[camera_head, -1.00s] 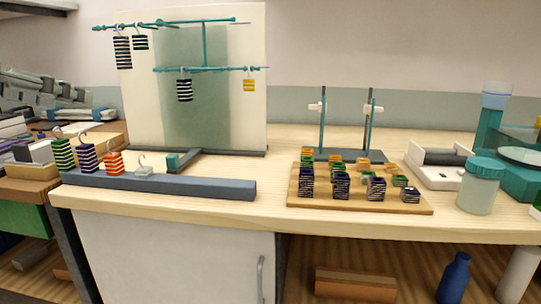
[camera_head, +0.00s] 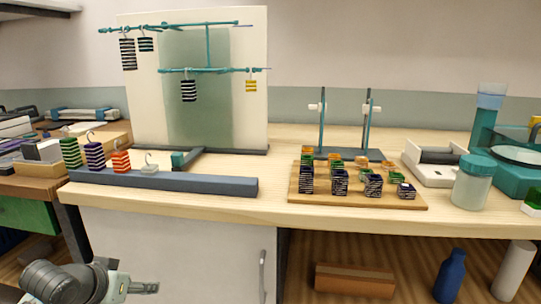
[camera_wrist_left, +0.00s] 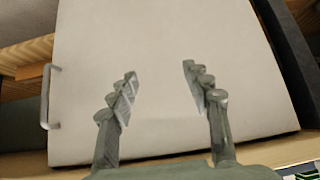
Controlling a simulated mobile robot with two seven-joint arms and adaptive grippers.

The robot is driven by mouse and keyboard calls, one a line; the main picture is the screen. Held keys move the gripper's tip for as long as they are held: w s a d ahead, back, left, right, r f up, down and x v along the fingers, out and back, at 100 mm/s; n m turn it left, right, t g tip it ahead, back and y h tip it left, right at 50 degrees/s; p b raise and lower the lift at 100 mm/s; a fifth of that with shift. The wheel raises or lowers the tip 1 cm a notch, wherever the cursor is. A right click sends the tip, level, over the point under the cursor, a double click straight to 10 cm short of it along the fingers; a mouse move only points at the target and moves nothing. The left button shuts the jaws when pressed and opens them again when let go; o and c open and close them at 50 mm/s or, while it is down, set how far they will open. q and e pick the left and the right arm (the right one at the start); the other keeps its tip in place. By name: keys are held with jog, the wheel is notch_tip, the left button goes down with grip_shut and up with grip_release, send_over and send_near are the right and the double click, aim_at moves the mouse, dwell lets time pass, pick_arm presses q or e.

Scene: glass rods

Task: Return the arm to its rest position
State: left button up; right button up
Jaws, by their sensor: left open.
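My left arm (camera_head: 70,284) shows at the lower left of the head view, below the tabletop and in front of the white cabinet. In the left wrist view my left gripper (camera_wrist_left: 160,82) is open, with nothing between its fingers. The pale cabinet door (camera_wrist_left: 160,30) fills most of the view behind the fingers. My right gripper is in neither view.
A teal rod rack (camera_head: 205,50) holds several striped hanging blocks. Several hooked blocks stand along a grey bar (camera_head: 160,184) near the table's front edge. A wooden board (camera_head: 300,195) carries several striped blocks. The cabinet handle (camera_head: 262,270) sticks out.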

pick_arm(q)
jog(key=s+d+f+g+y, duration=0.1)
jog(key=s+f+g, duration=0.4)
jog(key=s+f, duration=1.8)
notch_tip(320, 180, down, 4)
jog(key=shift+s+d+r+m+g+y, duration=0.15)
jog(key=shift+s+d+m+g+y, duration=0.15)
jog(key=shift+s+g+y, duration=0.15)
jog(key=shift+w, duration=0.15)
